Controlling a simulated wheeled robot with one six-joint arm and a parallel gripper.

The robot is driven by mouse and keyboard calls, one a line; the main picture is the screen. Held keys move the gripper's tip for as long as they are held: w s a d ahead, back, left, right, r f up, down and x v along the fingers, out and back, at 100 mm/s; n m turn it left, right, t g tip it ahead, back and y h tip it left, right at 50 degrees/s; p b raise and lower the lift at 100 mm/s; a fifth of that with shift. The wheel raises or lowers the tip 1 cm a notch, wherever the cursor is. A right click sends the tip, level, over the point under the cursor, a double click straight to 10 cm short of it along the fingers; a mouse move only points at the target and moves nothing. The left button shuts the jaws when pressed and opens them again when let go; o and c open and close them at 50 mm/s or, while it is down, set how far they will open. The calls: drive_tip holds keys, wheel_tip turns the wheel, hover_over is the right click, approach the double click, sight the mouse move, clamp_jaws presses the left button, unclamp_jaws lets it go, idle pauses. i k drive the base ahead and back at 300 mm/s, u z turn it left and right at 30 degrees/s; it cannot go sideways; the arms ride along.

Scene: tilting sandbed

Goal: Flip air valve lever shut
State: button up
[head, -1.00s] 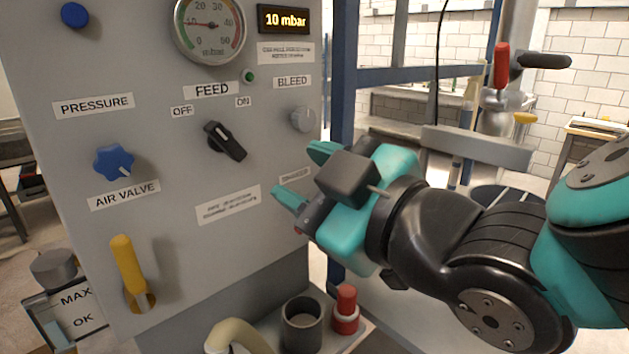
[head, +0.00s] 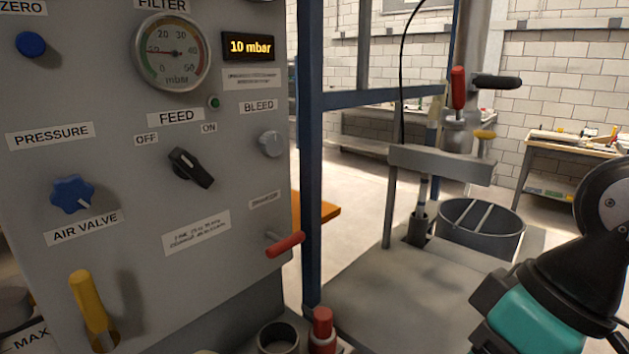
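The air valve lever (head: 90,302) is a yellow handle at the lower left of the grey control panel (head: 225,110), below the AIR VALVE label (head: 84,228). It points up, leaning slightly left at the top, and its lower end is at the bottom edge of the picture. My gripper (head: 535,318) is a teal and black shape at the lower right, well away from the lever and the panel. Its fingertips are not visible, so its opening cannot be read. Nothing touches the lever.
The panel carries a blue PRESSURE knob (head: 73,194), a black FEED switch (head: 190,167), a BLEED knob (head: 270,144) and a red-handled lever (head: 286,244). A cup (head: 278,338) and a red-topped item (head: 322,330) stand below. A blue post (head: 311,150) rises beside the panel.

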sight(81, 283)
drive_tip(key=z, duration=0.1)
drive_tip(key=k, duration=0.6)
drive_tip(key=u, duration=1.2)
drive_tip(key=i, duration=0.5)
drive_tip(key=k, duration=0.5)
drive_tip(key=u, duration=0.7)
drive_tip(key=i, duration=0.65)
drive_tip(key=z, duration=0.7)
